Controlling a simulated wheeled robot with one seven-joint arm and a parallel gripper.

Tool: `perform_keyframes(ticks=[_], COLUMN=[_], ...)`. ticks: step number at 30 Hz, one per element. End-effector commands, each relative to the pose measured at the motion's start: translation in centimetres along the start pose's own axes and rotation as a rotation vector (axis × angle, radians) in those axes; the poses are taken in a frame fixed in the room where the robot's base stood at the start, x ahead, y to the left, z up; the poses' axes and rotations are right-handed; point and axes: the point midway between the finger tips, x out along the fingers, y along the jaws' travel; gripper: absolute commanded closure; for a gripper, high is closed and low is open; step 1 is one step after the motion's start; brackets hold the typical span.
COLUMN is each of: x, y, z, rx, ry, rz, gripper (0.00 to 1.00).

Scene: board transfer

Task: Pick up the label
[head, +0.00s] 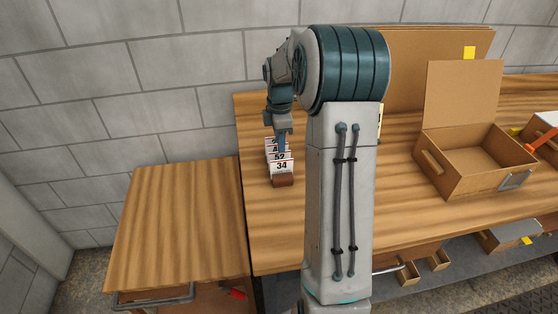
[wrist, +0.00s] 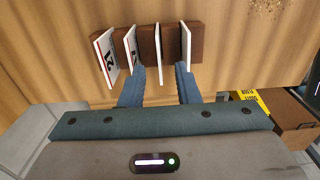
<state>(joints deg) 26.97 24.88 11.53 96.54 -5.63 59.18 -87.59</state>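White number labels stand upright in a row in a dark brown holder (head: 283,181) on the wooden table. The front label (head: 282,166) reads 34, and one behind it (head: 279,156) reads 52. In the wrist view the labels stand in the slots of the brown holder (wrist: 146,45). My gripper (wrist: 160,70) is open, with its two blue fingers pointing down at the row. One label (wrist: 157,52), seen nearly edge-on, stands between the fingertips, with gaps on both sides. Another label (wrist: 186,42) is close to the right finger. In the head view my gripper (head: 281,146) is over the row's back part.
An open cardboard box (head: 466,172) stands on the table (head: 400,222) to the right. A lower wooden table (head: 180,225) at the left is bare. In the wrist view a yellow-labelled thing (wrist: 250,101) shows at right.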

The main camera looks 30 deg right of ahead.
Motion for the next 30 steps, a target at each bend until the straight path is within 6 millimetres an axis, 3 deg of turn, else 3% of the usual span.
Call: perform_keyframes(ticks=[12, 21, 24, 30], x=[4.9, 5.4, 5.4, 5.4], y=[0.1, 0.1, 0.1, 0.1], z=[-0.1, -0.1, -0.1, -0.1], rx=[0.000, 0.001, 0.001, 0.001], ry=[0.000, 0.000, 0.000, 0.000], rz=[-0.002, 0.001, 0.001, 0.001], gripper=[0.71, 0.71, 0.99, 1.00])
